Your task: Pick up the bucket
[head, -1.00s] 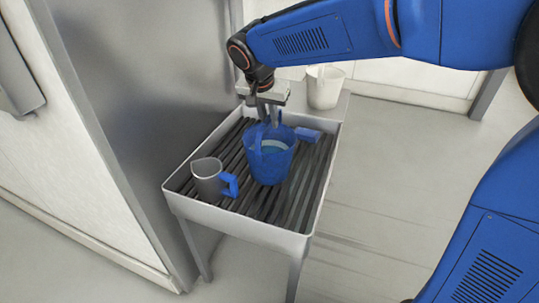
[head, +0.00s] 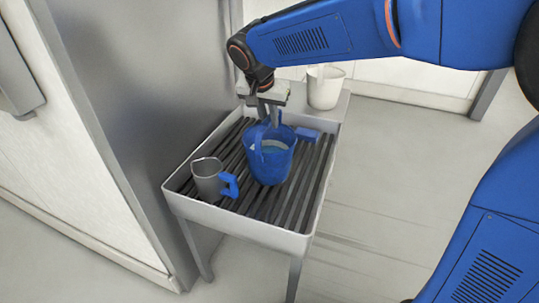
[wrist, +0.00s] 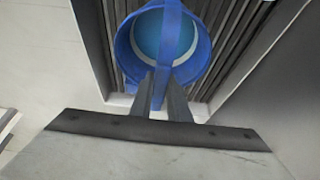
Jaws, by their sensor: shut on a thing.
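The blue bucket (head: 268,165) stands upright on the slatted rack of a white tray table, with its blue handle raised. A pale blue-green surface, apparently liquid, shows inside it, also in the wrist view (wrist: 125,52). My gripper (head: 270,117) points down over the bucket, its fingers shut on the raised handle. In the wrist view my fingers (wrist: 160,88) are close together at the handle strap, over the rim. The bucket's base appears to be on the slats.
A grey jug with a blue handle (head: 208,181) stands left of the bucket on the tray table (head: 258,234). A blue piece (head: 308,134) shows behind the bucket at right. A white pail (head: 325,88) stands farther back. A grey cabinet wall is at left; floor at right is clear.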

